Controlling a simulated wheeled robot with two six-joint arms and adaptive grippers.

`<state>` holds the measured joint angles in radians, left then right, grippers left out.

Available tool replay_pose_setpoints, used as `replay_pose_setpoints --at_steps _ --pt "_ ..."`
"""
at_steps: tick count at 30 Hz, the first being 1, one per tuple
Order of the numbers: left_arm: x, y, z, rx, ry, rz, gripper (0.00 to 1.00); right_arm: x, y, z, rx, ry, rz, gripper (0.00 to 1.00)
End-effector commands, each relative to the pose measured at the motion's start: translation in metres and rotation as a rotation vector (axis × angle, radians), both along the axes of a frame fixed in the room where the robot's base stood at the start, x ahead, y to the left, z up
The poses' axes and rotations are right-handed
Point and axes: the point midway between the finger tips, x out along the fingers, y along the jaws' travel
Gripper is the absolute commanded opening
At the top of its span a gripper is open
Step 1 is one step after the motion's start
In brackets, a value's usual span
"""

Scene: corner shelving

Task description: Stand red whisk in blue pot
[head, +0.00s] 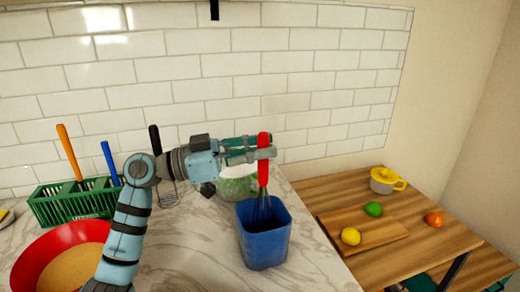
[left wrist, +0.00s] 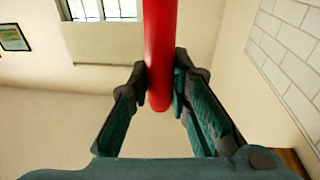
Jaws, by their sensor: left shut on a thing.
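The red whisk (head: 263,160) is upright in the head view, with its dark wire end down inside the mouth of the blue pot (head: 265,247). My left gripper (head: 270,147) is shut on the whisk's red handle above the pot. In the left wrist view the red handle (left wrist: 158,60) stands between the two fingers (left wrist: 162,85). The lower tip of the wires is hidden by the pot wall, so I cannot tell whether it touches the bottom. My right gripper is not in view.
A green rack (head: 75,203) holds utensils at the left, behind a red bowl (head: 60,258). A greenish glass bowl (head: 236,183) stands behind the pot. A wooden table (head: 400,260) with a cutting board (head: 375,233), fruit and a yellow-lidded pot (head: 384,181) is at right.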

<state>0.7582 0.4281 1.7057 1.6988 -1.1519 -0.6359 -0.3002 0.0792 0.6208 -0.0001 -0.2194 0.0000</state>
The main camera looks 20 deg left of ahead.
Motion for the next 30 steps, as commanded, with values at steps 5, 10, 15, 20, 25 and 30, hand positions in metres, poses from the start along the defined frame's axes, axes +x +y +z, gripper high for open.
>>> replay_pose_setpoints --at_steps 5,10,15,20,25,30 --pt "0.000 0.000 0.001 0.000 0.000 0.000 0.39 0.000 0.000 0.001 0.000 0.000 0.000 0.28" --pt "0.000 0.000 0.001 0.000 0.000 0.000 0.41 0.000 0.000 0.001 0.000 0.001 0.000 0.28" --pt "0.000 0.000 0.003 0.000 -0.001 0.000 0.41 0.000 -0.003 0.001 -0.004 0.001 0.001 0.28" --pt "0.000 0.000 0.031 0.000 -0.006 0.000 0.41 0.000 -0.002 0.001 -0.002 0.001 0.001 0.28" --pt "0.000 0.000 0.075 0.000 -0.004 0.000 0.41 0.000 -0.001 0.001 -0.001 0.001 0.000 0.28" --pt "0.000 0.000 0.099 0.000 -0.001 0.000 0.41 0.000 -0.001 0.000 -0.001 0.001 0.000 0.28"
